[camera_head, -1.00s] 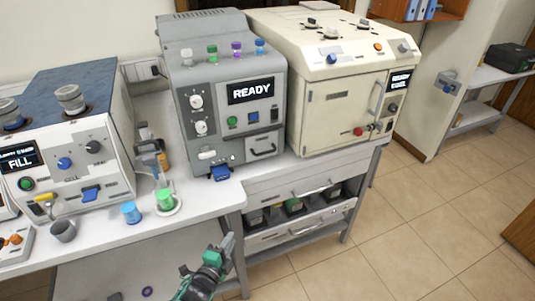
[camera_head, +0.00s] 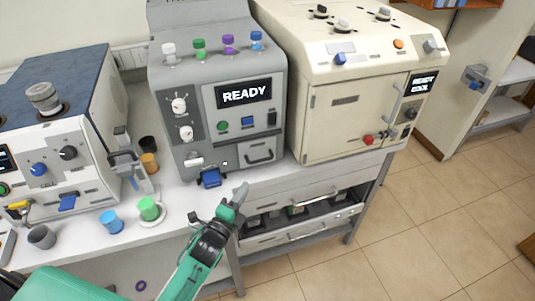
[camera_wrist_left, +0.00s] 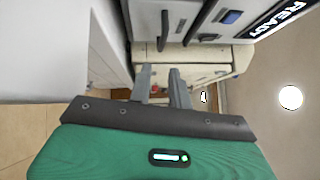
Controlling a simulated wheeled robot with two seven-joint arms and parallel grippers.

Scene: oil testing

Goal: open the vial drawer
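I cannot tell which drawer is the vial drawer. A small grey drawer front (camera_head: 258,152) with a dark handle is on the grey READY machine (camera_head: 205,105) and looks shut. Below the bench top is a wide drawer front (camera_head: 275,190) with a bar handle. My left gripper (camera_head: 239,192) is in front of the bench edge, below and left of the small drawer's handle, touching nothing that I can see. In the left wrist view its two fingers (camera_wrist_left: 161,87) are apart with nothing between them. My right gripper is not in view.
A blue tray piece (camera_head: 210,178) juts out below the grey machine. A cream machine (camera_head: 345,110) stands at right. Floor at right is free.

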